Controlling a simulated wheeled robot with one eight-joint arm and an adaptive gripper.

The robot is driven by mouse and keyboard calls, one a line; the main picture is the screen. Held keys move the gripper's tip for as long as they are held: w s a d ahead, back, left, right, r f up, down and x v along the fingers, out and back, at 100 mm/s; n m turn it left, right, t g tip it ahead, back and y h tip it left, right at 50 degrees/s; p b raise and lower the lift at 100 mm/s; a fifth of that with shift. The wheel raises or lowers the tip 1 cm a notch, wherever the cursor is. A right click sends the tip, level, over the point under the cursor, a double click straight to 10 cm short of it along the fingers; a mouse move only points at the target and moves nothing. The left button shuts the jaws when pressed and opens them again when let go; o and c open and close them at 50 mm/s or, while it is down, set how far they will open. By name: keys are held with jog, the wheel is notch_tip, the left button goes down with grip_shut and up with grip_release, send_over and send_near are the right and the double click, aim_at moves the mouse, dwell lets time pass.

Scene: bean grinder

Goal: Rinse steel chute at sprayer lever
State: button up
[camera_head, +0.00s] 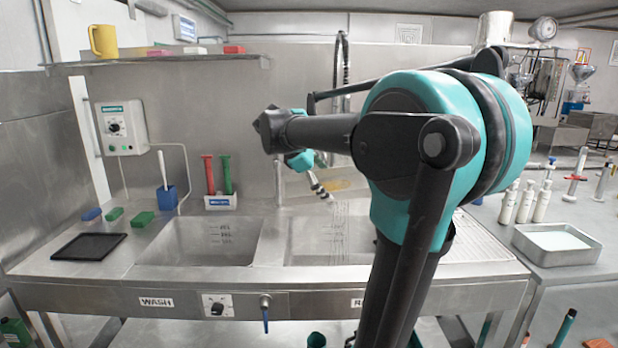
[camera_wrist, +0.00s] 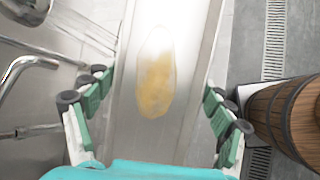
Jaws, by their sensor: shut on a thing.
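The steel chute (camera_wrist: 150,130) runs lengthwise through the wrist view as a pale metal strip. A yellow-brown patch (camera_wrist: 157,85) covers part of its middle. My gripper (camera_wrist: 158,97) has a finger on each long side of the chute and is shut on it across its width. In the head view my gripper (camera_head: 302,160) is over the back of the right basin, partly hidden by my arm. A sprayer nozzle (camera_head: 318,186) shows there with water streams (camera_head: 337,228) falling into the basin. Streams also show left of the chute in the wrist view (camera_wrist: 85,33); I cannot tell whether they touch it.
The left basin (camera_head: 205,240) is empty. A black tray (camera_head: 88,246), sponges and a red-and-green-handled brush holder (camera_head: 220,203) stand around it. A wooden barrel-like object (camera_wrist: 285,115) is at right in the wrist view. A tray of pale liquid (camera_head: 557,241) sits on the right counter.

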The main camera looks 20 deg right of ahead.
jog(key=shift+w, duration=0.2)
jog(key=shift+w+d+f, duration=0.15)
jog(key=shift+w+d, duration=0.45)
jog(key=shift+w, duration=0.1)
jog(key=w+d+f, duration=0.2)
jog(key=w+d, duration=0.6)
jog(key=shift+w+f, duration=0.2)
jog(key=shift+w, duration=0.2)
jog(key=shift+d, duration=0.1)
dwell(0.4)
jog(key=shift+d, duration=0.45)
jog(key=shift+a, duration=0.15)
jog(key=shift+a, duration=0.45)
jog(key=shift+d, duration=0.2)
